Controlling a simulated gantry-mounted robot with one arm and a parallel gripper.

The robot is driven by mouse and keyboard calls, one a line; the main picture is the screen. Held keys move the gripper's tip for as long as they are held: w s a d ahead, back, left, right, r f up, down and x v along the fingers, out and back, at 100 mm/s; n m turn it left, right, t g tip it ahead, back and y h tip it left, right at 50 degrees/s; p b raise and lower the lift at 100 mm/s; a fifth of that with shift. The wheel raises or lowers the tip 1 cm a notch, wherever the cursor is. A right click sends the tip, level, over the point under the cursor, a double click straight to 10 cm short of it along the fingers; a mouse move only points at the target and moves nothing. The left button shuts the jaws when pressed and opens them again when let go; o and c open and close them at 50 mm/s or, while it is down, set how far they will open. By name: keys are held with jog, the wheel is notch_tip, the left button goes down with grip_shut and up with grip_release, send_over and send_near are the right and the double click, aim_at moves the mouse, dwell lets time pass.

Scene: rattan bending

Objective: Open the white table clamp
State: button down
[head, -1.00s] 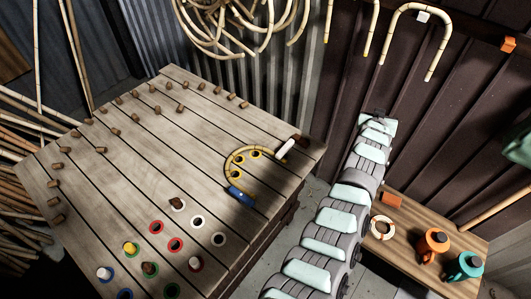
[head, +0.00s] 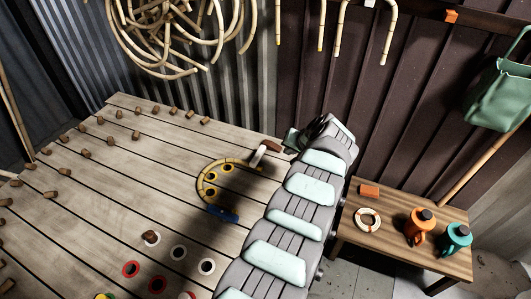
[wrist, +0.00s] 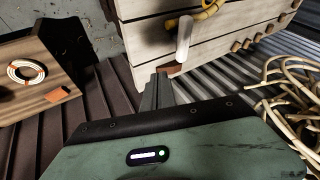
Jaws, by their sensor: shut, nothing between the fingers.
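The white table clamp (head: 258,157) sits at the table's far right edge, by one end of a bent yellow rattan strip (head: 205,172). It also shows in the wrist view (wrist: 184,38), with a brown piece (wrist: 170,68) at its near end. A blue clamp (head: 223,213) sits at the strip's other end. My gripper (wrist: 162,80) is shut and empty, its fingertips close to the brown piece. I cannot tell whether they touch it. In the head view my arm's end is just right of the white clamp, and the fingers are not clear.
The plank table (head: 120,200) carries several wooden pegs and coloured ring holes. A side bench (head: 390,225) at right holds an orange block (head: 369,191), a tape roll (head: 368,219), an orange jug (head: 420,226) and a teal jug (head: 455,241). Rattan coils (head: 165,35) hang behind.

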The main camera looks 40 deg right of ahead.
aim_at(258, 158)
jog(key=shift+f, duration=0.1)
jog(key=b+x, duration=0.3)
jog(key=x, duration=0.7)
jog(key=shift+d+b, duration=0.1)
jog(key=shift+b, duration=0.2)
jog(key=shift+w+a+b, duration=0.45)
jog(key=shift+w, duration=0.45)
jog(key=shift+w+a+b, duration=0.4)
jog(key=shift+w, duration=0.45)
jog(key=shift+w+a+b, duration=0.1)
jog(key=shift+w+b, duration=0.05)
jog(key=shift+b, duration=0.25)
